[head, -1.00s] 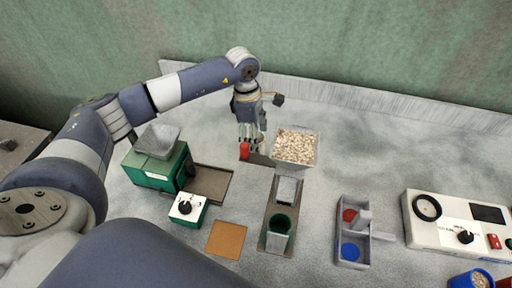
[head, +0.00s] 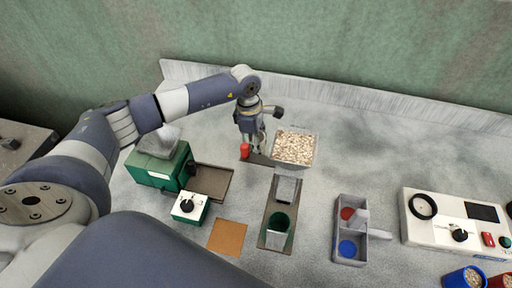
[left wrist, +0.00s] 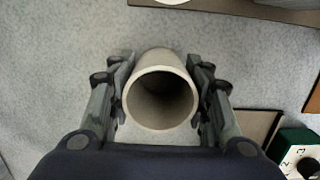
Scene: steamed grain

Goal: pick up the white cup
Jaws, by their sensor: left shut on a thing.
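The white cup (left wrist: 160,118) is an off-white, round, open cup seen from above in the left wrist view. Its inside looks shadowed and I see nothing in it. My left gripper (left wrist: 160,90) has a finger on each side of the cup and is shut on it. In the head view my left gripper (head: 258,146) is behind the red piece and left of the grain hopper. There the cup is too small and covered to make out clearly. I cannot tell whether the cup touches the table. My right gripper is in neither view.
A grain-filled hopper (head: 294,148) stands close to the gripper's right, with a red piece (head: 244,151) in front. A green machine (head: 158,168), dial box (head: 190,207), orange mat (head: 227,237), divided grey tray (head: 349,256) and white console (head: 450,228) lie nearer. The back table is clear.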

